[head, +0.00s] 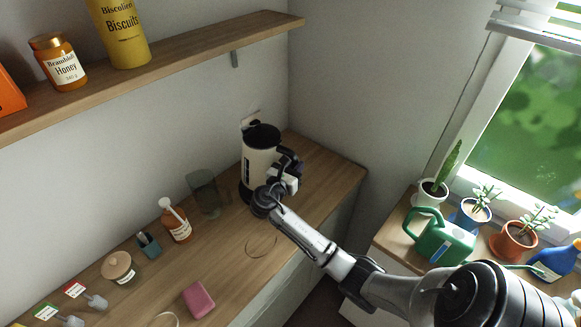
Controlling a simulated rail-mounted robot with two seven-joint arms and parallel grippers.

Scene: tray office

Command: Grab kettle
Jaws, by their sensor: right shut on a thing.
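The kettle (259,150) is tall and cream with a dark top and a dark base. It stands upright at the far right end of the wooden counter, against the wall. My right gripper (287,164) is at the kettle's right side, shut on its handle. The handle and fingertips are mostly hidden by the gripper and wrist. My left gripper is not in view.
A glass (204,193), an orange bottle (176,222), a lidded jar (120,268) and a pink block (198,300) stand left of the kettle. A shelf (200,51) hangs above. A green watering can (443,241) and potted plants are at right.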

